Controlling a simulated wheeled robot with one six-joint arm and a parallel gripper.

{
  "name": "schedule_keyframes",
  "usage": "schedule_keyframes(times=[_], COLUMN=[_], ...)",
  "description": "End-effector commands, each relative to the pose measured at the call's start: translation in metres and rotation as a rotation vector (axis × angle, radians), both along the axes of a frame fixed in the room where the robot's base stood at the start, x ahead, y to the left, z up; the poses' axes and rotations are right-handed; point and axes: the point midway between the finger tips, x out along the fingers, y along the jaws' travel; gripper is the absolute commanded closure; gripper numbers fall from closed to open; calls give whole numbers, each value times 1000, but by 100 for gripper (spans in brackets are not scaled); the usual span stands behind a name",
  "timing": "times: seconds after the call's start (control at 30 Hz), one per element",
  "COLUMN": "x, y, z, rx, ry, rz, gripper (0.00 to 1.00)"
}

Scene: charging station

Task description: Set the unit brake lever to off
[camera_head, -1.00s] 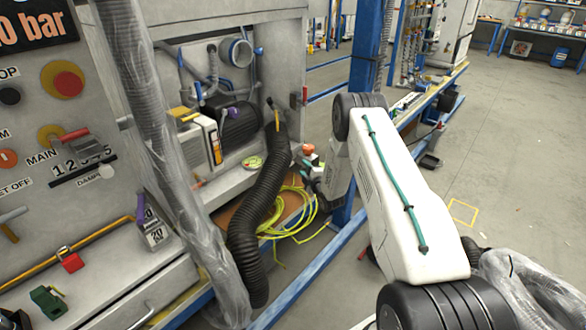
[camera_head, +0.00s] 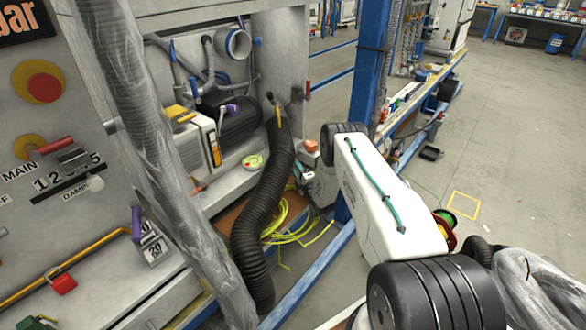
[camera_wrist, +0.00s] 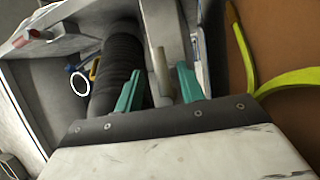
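I see no readable "unit brake" label, so I cannot tell for sure which handle is the unit brake lever. In the wrist view my gripper (camera_wrist: 160,86) is open, with its two green fingers apart. A tan, upright bar-like handle (camera_wrist: 161,68) shows between and beyond the fingers, and I cannot tell if they touch it. A black ribbed hose (camera_wrist: 117,75) runs behind the left finger. In the head view the hose (camera_head: 262,215) hangs in front of the cabinet, and my gripper is small and mostly hidden beside it at the cabinet's lower right.
The control panel at left carries a red-handled main switch (camera_head: 68,158) and a red knob (camera_head: 40,82). A plastic-wrapped pipe (camera_head: 150,140) stands before it. Yellow-green cable (camera_head: 285,222) lies low by a blue frame post (camera_head: 368,65). Open floor (camera_head: 500,180) is at right.

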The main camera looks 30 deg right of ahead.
Motion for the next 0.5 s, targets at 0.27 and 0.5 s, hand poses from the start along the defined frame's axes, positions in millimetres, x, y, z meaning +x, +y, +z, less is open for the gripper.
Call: schedule_keyframes(times=[0.27, 0.5], x=[16, 16], y=[0, 2], z=[2, 2], rx=[1, 2], ry=[2, 2], rz=[0, 2], gripper=[61, 78])
